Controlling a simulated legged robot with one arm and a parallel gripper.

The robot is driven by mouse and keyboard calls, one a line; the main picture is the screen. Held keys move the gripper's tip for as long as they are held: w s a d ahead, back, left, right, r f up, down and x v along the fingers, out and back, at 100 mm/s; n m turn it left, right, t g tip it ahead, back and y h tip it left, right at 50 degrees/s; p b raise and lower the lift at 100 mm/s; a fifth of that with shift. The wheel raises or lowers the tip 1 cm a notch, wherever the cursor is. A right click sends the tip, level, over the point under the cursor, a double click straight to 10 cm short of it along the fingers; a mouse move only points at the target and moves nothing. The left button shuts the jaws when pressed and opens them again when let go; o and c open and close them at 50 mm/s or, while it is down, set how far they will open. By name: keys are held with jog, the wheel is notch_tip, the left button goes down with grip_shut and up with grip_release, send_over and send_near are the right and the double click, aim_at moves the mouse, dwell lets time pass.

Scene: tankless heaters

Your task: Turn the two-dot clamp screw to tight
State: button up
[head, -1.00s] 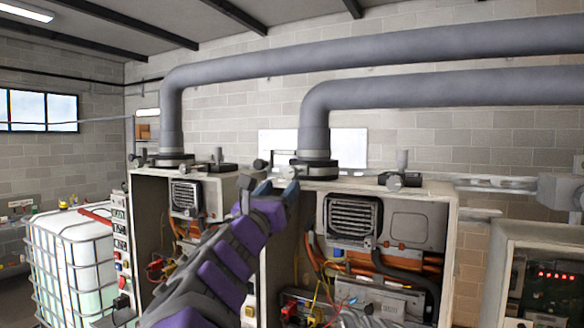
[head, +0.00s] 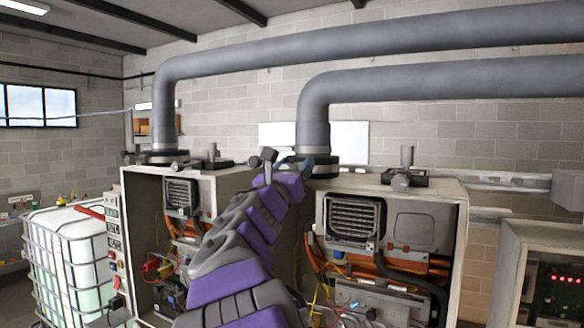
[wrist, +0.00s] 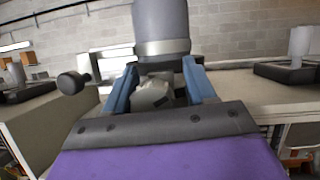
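The nearer grey flue pipe (head: 313,120) rises from the right heater cabinet, with a dark clamp collar (head: 325,168) at its foot. In the wrist view the pipe (wrist: 160,22) has a pale band. A pale grey block-like screw head (wrist: 153,92) sits in front of the pipe, between the blue fingers of my gripper (wrist: 160,88). The fingers stand apart, with a dark gap visible on the right side. In the head view my gripper (head: 300,163) is at the collar's left side. No dot marks can be made out, so I cannot tell which screw this is.
A dark round knob (wrist: 72,83) on a bar is left of my gripper. The left pipe has its own collar (head: 165,157). Another fitting (head: 404,178) stands on the right cabinet top (head: 440,187). Open heater cabinets with wiring are below.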

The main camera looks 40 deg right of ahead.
jog(key=shift+d, duration=0.1)
jog(key=shift+c, duration=0.8)
jog(key=shift+w+a, duration=0.15)
jog(key=shift+a, duration=0.4)
jog(key=c, duration=0.3)
jog(key=shift+a+r, duration=0.15)
jog(key=shift+a, duration=0.1)
jog(key=shift+c, duration=0.7)
jog(key=shift+s+a, duration=0.1)
jog(key=shift+s, duration=0.1)
jog(key=c, duration=0.3)
jog(key=shift+r, duration=0.1)
jog(key=shift+r, duration=0.15)
